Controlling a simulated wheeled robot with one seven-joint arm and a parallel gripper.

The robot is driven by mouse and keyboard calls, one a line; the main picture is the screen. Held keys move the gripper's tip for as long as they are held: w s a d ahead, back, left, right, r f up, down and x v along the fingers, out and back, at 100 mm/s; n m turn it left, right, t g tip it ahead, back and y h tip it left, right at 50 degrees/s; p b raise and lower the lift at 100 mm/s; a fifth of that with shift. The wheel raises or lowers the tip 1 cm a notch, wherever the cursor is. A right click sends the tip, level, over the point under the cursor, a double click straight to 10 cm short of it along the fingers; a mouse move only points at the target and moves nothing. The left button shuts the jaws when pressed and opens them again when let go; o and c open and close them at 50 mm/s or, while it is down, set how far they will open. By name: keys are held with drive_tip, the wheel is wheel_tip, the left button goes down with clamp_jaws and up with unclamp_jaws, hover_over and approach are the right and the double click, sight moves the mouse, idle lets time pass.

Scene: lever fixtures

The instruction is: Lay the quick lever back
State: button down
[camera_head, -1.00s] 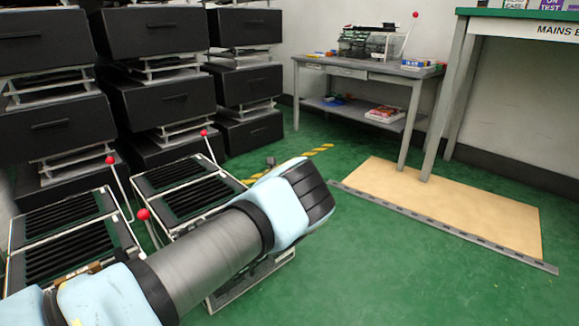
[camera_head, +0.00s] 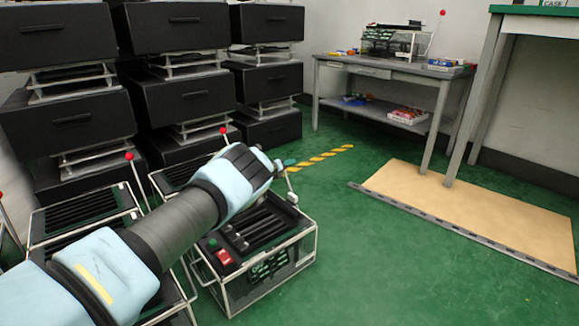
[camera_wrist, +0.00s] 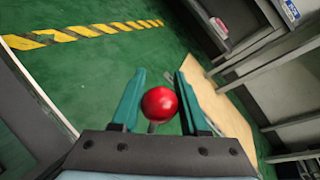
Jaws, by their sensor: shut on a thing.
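A red ball knob (camera_wrist: 160,104) sits between the two teal fingers of my gripper (camera_wrist: 158,98) in the wrist view, with a short piece of grey rod below it. My gripper is shut on this knob. In the head view the gripper (camera_head: 288,163) shows only partly past my wrist, above the far right corner of a white-framed lever fixture (camera_head: 262,262). The knob is hidden there. I cannot read a label that marks the quick lever.
Other lever fixtures with red knobs (camera_head: 130,156) stand to the left, partly behind my arm. Black drawer units (camera_head: 70,120) line the back left. A grey table (camera_head: 390,72) with another red-knobbed fixture stands at the back.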

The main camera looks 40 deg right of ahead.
drive_tip(key=shift+w+a+f, duration=0.1)
drive_tip(key=shift+w+f, duration=0.05)
drive_tip(key=shift+w, duration=0.1)
drive_tip(key=shift+c, duration=2.1)
unclamp_jaws()
drive_tip(key=shift+s, duration=0.1)
drive_tip(key=p+v, duration=0.5)
drive_tip(key=v, duration=0.5)
drive_tip(key=shift+a, duration=0.25)
